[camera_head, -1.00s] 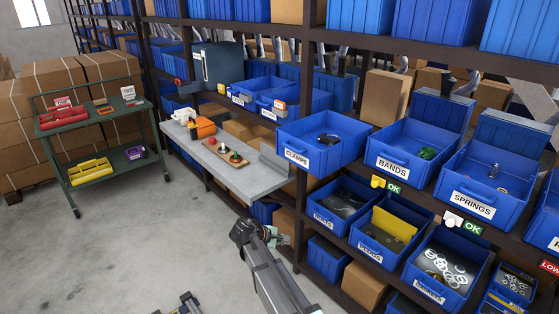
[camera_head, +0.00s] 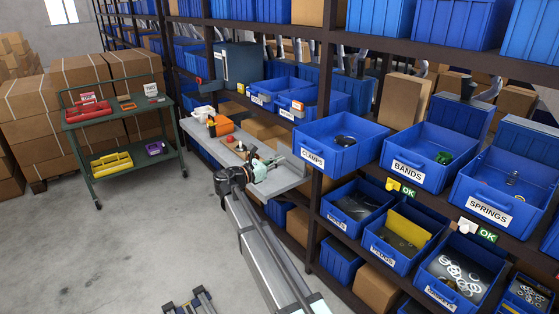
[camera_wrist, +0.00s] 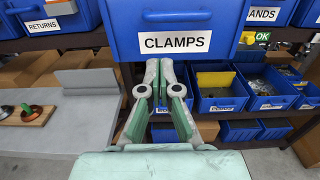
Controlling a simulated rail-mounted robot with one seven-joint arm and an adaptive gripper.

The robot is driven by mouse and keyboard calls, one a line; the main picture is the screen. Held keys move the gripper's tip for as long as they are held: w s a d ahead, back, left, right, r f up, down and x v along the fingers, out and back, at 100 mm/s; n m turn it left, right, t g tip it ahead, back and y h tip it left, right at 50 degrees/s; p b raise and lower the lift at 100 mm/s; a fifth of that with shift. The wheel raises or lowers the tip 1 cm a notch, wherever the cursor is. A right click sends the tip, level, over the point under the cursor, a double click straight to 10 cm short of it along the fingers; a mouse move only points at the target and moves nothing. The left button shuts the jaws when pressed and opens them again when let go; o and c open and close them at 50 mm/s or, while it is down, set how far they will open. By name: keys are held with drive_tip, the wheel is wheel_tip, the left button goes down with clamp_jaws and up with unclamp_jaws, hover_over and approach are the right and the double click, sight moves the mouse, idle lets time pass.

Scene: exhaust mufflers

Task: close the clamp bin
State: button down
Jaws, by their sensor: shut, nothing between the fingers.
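The blue clamps bin (camera_head: 318,163), labelled CLAMPS, juts out from the shelf beyond the bands bin (camera_head: 415,174) beside it. A dark ring-shaped part (camera_head: 345,140) lies inside. In the wrist view the front of the clamps bin (camera_wrist: 222,18) is straight ahead, with its label and handle showing. My gripper (camera_wrist: 161,66) is shut and empty, its fingertips overlapping the area just below the label. In the head view my gripper (camera_head: 268,168) is to the left of the bin, over the grey bench edge. I cannot tell whether it touches the bin.
The grey bench (camera_head: 226,155) with small parts and an orange item (camera_head: 220,126) lies left of the bin. The springs bin (camera_head: 503,190) is to the right. Lower bins (camera_head: 355,207) sit underneath. A green cart (camera_head: 122,140) stands at left, with open floor in front.

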drive_tip(key=shift+p+x, duration=2)
drive_tip(key=shift+x, duration=3.75)
